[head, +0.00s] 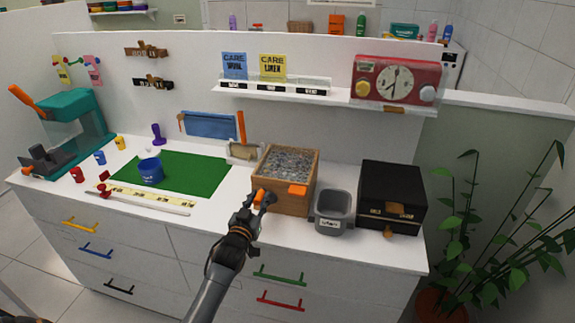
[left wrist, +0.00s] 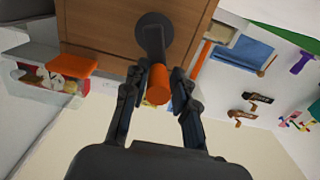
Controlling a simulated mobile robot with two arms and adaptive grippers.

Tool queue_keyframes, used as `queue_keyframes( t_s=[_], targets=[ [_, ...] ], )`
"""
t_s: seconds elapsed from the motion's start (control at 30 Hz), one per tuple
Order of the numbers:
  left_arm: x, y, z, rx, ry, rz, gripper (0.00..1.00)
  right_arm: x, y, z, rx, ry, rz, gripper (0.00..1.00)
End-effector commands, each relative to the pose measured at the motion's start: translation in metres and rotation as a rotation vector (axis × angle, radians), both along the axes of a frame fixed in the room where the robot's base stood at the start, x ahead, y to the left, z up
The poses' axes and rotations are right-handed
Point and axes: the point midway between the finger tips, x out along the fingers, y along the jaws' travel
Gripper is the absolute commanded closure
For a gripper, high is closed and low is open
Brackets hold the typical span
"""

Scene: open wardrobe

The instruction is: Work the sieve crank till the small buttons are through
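The sieve is a wooden box (head: 295,165) on the counter, its open top full of small grey pieces that are too small to tell apart. Its crank has a dark round hub (left wrist: 154,33), a dark arm and an orange handle (left wrist: 158,85) on the front face. My left gripper (head: 264,198) is at this crank, and in the left wrist view its two fingers close in on both sides of the orange handle. An orange tab (head: 298,190) sits on the box front. A grey bin (head: 334,210) stands just right of the box. My right gripper is out of view.
A black box (head: 391,195) stands right of the bin. A green mat (head: 195,172) with a blue cup (head: 150,171) lies to the left. A plant (head: 490,230) stands at right.

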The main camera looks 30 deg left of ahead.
Motion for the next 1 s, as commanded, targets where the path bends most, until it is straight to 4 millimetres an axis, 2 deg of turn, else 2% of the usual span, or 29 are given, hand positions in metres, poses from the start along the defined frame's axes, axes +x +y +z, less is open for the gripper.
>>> queue_keyframes(
  t_s=[0.17, 0.47, 1.0],
  targets=[
    [-0.003, 0.012, -0.001, -0.001, 0.003, 0.001, 0.75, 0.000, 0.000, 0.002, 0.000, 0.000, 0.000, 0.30],
    [-0.003, 0.012, 0.000, -0.001, 0.001, 0.000, 0.75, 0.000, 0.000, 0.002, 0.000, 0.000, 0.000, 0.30],
    [0.007, -0.034, -0.003, -0.005, 0.005, -0.003, 0.75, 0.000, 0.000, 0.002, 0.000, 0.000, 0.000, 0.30]
  ],
)
